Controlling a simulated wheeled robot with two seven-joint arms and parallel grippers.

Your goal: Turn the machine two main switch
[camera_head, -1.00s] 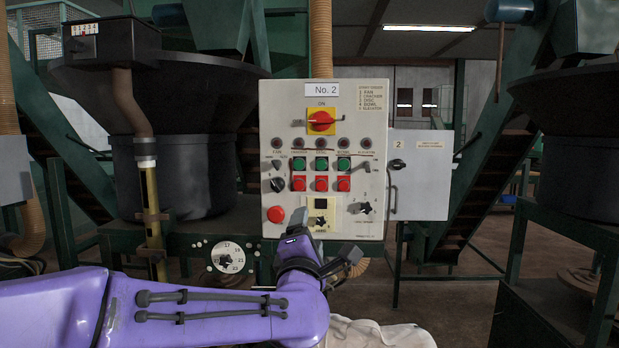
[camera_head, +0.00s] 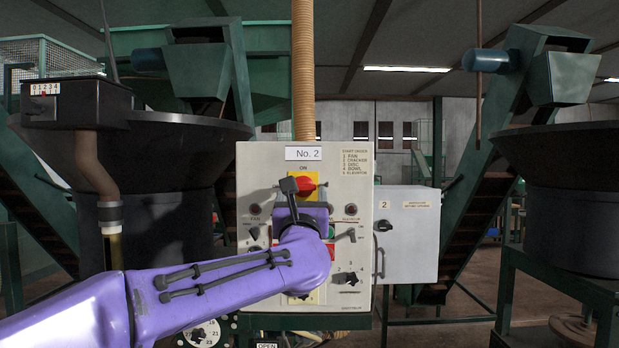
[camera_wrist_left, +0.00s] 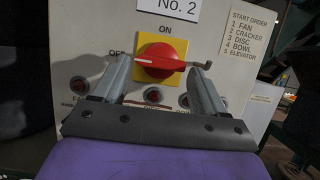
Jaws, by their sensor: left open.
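The main switch is a red knob (camera_head: 307,184) on a yellow plate at the top of the panel marked No. 2 (camera_head: 345,215). In the wrist view the knob (camera_wrist_left: 160,60) has its white pointer turned left, toward OFF, with ON above it. My left gripper (camera_head: 291,188) is in front of the switch and partly covers it in the head view. In the wrist view its two fingers (camera_wrist_left: 160,70) are apart, one on each side of the knob, with nothing gripped. I cannot tell whether they touch it. My right gripper is out of view.
Indicator lamps (camera_wrist_left: 153,96) sit just below the switch. My arm hides much of the buttons and the lower panel. A grey box marked 2 (camera_head: 410,225) stands to the right. A dark hopper (camera_head: 165,160) is at left, another (camera_head: 565,150) at right.

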